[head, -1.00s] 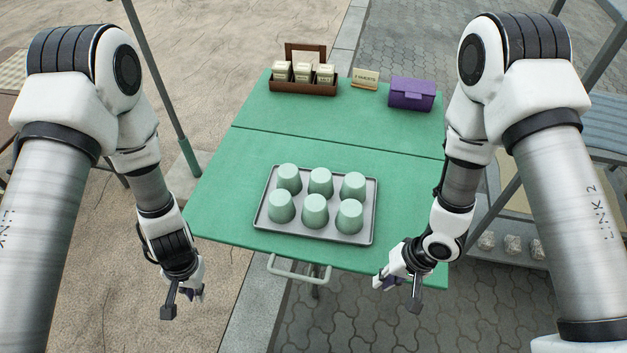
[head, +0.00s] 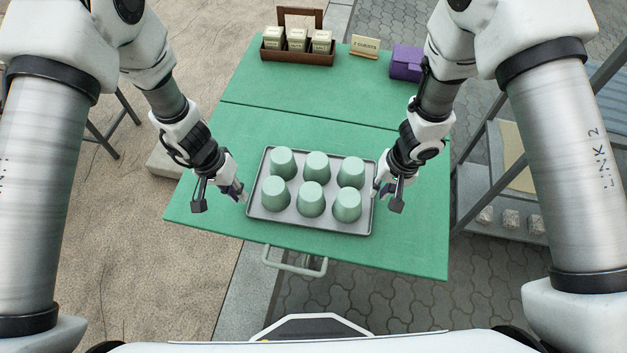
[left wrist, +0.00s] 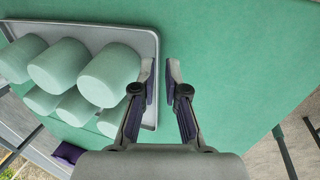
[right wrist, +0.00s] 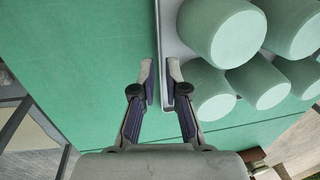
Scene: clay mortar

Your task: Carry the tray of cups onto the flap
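The grey tray (head: 258,225) lies flat on the near section of the green tabletop. Several pale green cups (head: 311,199) stand upside down on it in two rows. My left gripper (head: 222,196) is at the tray's left edge. In the left wrist view, its slightly parted fingers (left wrist: 161,72) straddle the rim, with a gap showing. My right gripper (head: 385,193) is at the right edge. In the right wrist view, its parted fingers (right wrist: 159,72) also straddle the rim, with a gap. A seam splits the tabletop (head: 300,85); I cannot tell which section is the flap.
At the back stand a brown wooden box of packets (head: 298,50), a small sign (head: 364,46) and a purple box (head: 407,63). The green surface between them and the tray is clear. A metal handle (head: 295,262) juts below the near edge. A shelf rack (head: 505,190) stands right.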

